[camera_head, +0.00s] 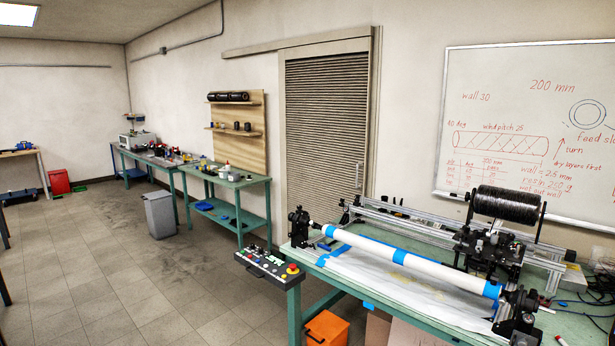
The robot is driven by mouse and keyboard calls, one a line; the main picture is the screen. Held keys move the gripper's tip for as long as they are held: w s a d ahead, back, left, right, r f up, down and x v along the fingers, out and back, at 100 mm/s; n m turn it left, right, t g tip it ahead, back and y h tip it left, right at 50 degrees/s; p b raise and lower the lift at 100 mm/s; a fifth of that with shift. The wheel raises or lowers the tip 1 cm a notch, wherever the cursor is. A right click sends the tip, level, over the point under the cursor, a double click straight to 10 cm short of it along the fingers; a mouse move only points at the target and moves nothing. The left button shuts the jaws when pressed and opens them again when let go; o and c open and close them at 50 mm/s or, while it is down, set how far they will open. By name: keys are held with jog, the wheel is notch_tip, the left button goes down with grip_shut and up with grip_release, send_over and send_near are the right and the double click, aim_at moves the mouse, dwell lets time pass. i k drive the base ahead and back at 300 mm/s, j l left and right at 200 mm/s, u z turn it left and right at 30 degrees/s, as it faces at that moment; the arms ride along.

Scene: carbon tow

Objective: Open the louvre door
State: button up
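The louvre door (325,130) stands in the back wall, right of centre, with close horizontal slats in a wooden frame. It looks shut, and a rail runs along its top and on to the left. A thin upright handle (358,175) seems to sit near its right edge. The door's lower part is hidden behind the winding bench. My gripper is not in view.
A green bench with a winding machine and white tube (400,257) fills the right foreground, before the door. A control box (268,266) juts from its left end. A green side table (228,183) stands left of the door. A grey bin (160,214) stands farther left. The tiled floor (110,270) is clear at left.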

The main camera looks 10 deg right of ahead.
aim_at(325, 87)
jog(key=i+u, duration=0.3)
jog(key=i, duration=0.15)
jog(key=i+j+u, duration=0.15)
jog(key=i+u, duration=0.25)
jog(key=i, duration=0.5)
jog(key=i+l+u, duration=0.15)
jog(key=i+u, duration=0.3)
jog(key=i, duration=0.4)
jog(key=i+z, duration=0.1)
jog(key=i, duration=0.8)
jog(key=i+j, duration=0.15)
jog(key=i, duration=0.75)
jog(key=i+l+z, duration=0.2)
jog(key=i+z, duration=0.55)
jog(key=i, duration=0.2)
jog(key=i+j+z, duration=0.1)
jog(key=i+z, duration=0.3)
jog(key=i+j+z, duration=0.35)
jog(key=i, duration=0.25)
jog(key=i+l+z, duration=0.3)
jog(key=z, duration=0.15)
jog(key=i+z, duration=0.9)
jog(key=i+j+z, duration=0.25)
jog(key=i+z, duration=0.2)
jog(key=i+u, duration=0.15)
jog(key=i, duration=0.2)
jog(key=i+l+u, duration=0.1)
jog(key=i+l, duration=0.1)
jog(key=i, duration=0.1)
